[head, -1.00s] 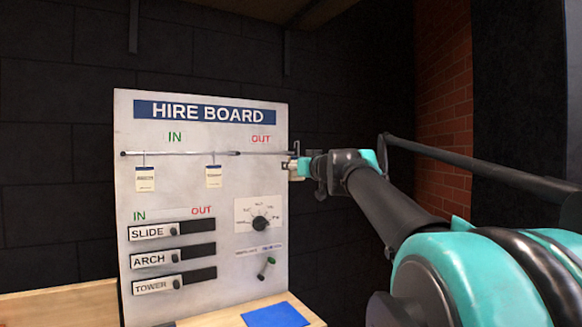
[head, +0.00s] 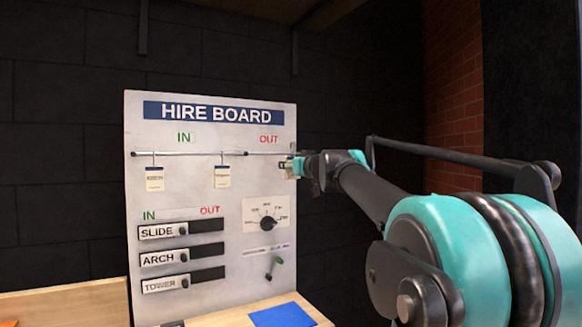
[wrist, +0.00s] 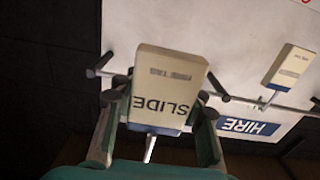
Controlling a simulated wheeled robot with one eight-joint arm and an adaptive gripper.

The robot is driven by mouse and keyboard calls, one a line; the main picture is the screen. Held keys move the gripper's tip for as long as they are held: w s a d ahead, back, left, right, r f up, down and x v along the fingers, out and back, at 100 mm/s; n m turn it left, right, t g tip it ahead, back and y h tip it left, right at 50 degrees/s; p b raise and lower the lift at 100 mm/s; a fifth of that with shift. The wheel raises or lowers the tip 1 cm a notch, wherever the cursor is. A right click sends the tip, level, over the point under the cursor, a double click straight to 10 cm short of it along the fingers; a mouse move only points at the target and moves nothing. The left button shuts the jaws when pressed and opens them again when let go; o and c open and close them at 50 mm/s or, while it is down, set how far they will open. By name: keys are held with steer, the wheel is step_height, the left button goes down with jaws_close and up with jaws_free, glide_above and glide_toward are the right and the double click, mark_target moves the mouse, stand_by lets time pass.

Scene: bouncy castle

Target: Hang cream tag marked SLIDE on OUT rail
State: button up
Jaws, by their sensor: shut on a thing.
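My gripper (wrist: 163,108) is shut on the cream SLIDE tag (wrist: 165,80), which fills the middle of the wrist view, upside down there with a blue band at its edge. In the head view my gripper (head: 298,168) is at the right end of the OUT rail (head: 268,154), at the board's right edge, and mostly hides the tag. The rail passes behind the tag in the wrist view. I cannot tell whether the tag's hook is over the rail.
The ARCH tag (head: 154,179) and another cream tag (head: 222,177) hang on the IN rail (head: 185,154) at left. A blue sheet (head: 282,316) lies on the bench.

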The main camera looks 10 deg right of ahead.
steer(key=shift+x, duration=4.95)
steer(key=shift+w+f, duration=0.1)
steer(key=shift+f, duration=1.05)
steer(key=o, duration=1.4)
steer(key=shift+c, duration=0.2)
steer(key=shift+d, duration=0.1)
